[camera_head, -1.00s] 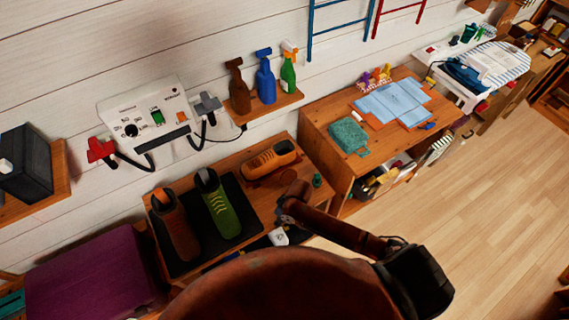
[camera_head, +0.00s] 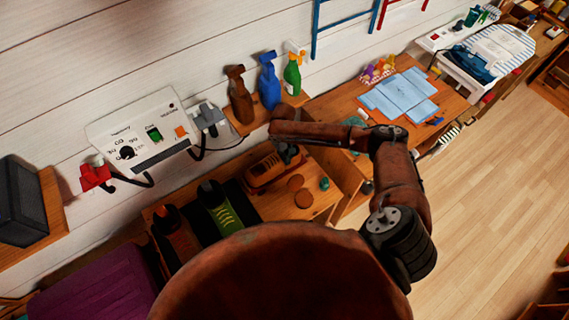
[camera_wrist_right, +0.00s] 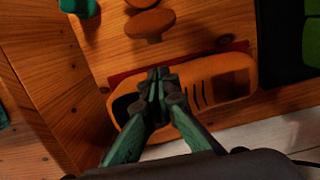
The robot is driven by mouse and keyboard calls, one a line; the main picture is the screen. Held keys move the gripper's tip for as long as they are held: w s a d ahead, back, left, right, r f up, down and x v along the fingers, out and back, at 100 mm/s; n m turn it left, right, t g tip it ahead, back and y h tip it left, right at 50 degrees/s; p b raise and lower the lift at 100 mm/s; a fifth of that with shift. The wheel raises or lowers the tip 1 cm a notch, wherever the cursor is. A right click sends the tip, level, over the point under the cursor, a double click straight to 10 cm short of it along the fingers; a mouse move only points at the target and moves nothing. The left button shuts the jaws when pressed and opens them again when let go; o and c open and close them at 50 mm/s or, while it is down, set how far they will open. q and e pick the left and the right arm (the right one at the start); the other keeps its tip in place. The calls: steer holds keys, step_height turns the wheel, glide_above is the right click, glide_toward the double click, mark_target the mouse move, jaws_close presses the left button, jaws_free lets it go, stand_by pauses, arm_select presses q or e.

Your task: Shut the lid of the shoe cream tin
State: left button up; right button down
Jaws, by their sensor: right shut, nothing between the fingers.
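The shoe cream tin looks like two small brown round pieces side by side on the wooden bench, the nearer one (camera_head: 304,198) and the farther one (camera_head: 297,182). They also show at the top of the right wrist view, one piece (camera_wrist_right: 150,22) partly raised; I cannot tell surely which is lid and which is base. My left gripper is not in view.
A small green item (camera_head: 325,184) stands right of the tin. Spray bottles (camera_head: 268,82) stand on a wall shelf behind. Bare bench top (camera_head: 278,208) lies around the tin.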

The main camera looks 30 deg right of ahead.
mark_target(294, 181)
steer(key=f, duration=0.3)
steer(key=s+f, duration=0.1)
steer(key=f, duration=0.4)
steer(key=shift+s+d+f+b, duration=0.15)
steer(key=shift+s+f+b, duration=0.15)
steer(key=shift+f, duration=0.45)
